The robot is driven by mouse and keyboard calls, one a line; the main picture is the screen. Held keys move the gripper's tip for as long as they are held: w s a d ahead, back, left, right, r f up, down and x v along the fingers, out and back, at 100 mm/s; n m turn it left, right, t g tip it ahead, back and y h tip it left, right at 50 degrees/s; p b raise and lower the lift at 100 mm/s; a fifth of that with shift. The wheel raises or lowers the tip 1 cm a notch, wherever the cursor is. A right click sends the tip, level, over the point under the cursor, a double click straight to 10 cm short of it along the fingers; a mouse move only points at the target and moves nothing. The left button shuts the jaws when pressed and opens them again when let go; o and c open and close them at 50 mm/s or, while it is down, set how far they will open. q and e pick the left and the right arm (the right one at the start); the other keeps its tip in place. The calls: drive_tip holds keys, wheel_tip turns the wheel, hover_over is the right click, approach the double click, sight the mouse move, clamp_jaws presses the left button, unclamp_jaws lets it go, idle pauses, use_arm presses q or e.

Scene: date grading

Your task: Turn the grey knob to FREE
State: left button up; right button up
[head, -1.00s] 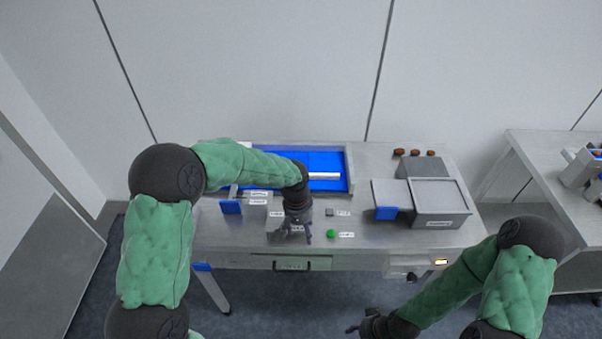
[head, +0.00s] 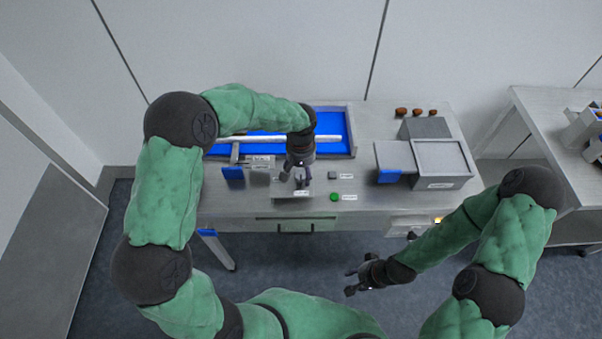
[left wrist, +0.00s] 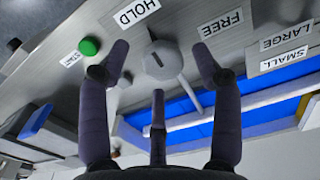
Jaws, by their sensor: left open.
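The grey knob (left wrist: 160,62) is round, with a dark slot mark and a thin light bar beside it, in the left wrist view. A HOLD label (left wrist: 136,12) and a FREE label (left wrist: 220,24) flank it on the panel. In the head view my left gripper (head: 302,182) covers the knob. My right gripper (head: 352,280) hangs open and empty in front of the table.
A green button (head: 334,197) and a small grey block (head: 332,175) lie right of the left gripper. A blue tray (head: 351,118) is behind it. A grey bin (head: 440,182) stands at the right, with several brown dates (head: 417,112) behind.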

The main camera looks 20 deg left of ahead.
use_arm(q)
drive_tip(key=shift+f, duration=0.75)
